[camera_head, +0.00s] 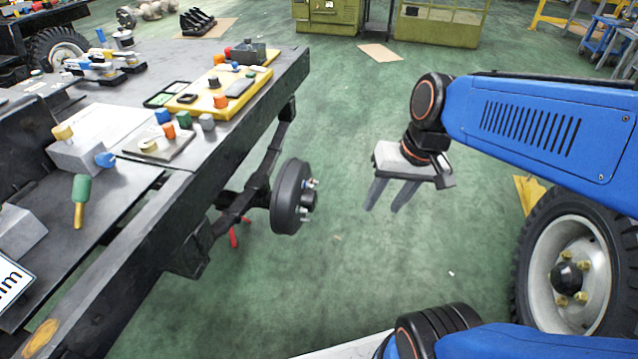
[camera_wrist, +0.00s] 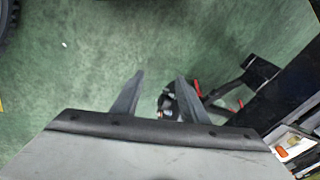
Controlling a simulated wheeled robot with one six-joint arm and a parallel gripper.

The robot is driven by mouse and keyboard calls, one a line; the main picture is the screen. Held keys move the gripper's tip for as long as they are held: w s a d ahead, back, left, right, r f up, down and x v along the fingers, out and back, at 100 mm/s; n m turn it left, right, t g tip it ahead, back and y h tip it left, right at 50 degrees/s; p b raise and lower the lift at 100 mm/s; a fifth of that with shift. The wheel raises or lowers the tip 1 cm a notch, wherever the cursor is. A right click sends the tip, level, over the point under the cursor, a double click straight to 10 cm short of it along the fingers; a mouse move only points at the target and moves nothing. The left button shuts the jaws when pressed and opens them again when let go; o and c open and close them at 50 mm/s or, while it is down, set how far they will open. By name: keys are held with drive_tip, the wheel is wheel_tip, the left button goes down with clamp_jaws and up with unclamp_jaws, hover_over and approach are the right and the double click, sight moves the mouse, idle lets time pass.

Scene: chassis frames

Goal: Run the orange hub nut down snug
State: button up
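The dark round hub (camera_head: 287,197) sits on the end of the axle beneath the chassis frame, with a few pale studs on its outer face. It also shows small and partly covered by a finger in the wrist view (camera_wrist: 168,103). I cannot make out an orange hub nut on it for certain; a tiny orange speck shows near the hub in the wrist view. My gripper (camera_head: 381,210) hangs to the right of the hub, apart from it, fingers pointing down. The fingers stand apart with nothing between them, also in the wrist view (camera_wrist: 159,76).
The chassis frame (camera_head: 240,130) fills the left, with a yellow tray (camera_head: 246,92) and a small plate (camera_head: 165,148) bearing coloured knobs, some orange. A wheel (camera_head: 570,275) stands at the lower right. Green floor between hub and gripper is clear.

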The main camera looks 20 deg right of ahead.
drive_tip(key=w+f+m+g+y, duration=0.1)
drive_tip(key=w+f+m+y, duration=0.45)
drive_tip(key=w, duration=0.65)
drive_tip(key=w+f+m+g+y, duration=0.2)
drive_tip(key=w+f+m+y, duration=0.4)
drive_tip(key=w, duration=0.5)
drive_tip(key=m+t+y, duration=0.2)
drive_tip(key=m+t, duration=0.8)
drive_tip(key=m, duration=0.2)
approach(312, 182)
drive_tip(key=w+x, duration=0.1)
drive_tip(key=x, duration=0.6)
drive_tip(key=shift+d+f, duration=0.15)
drive_tip(key=shift+f, duration=0.05)
drive_tip(key=shift+m, duration=0.25)
clamp_jaws()
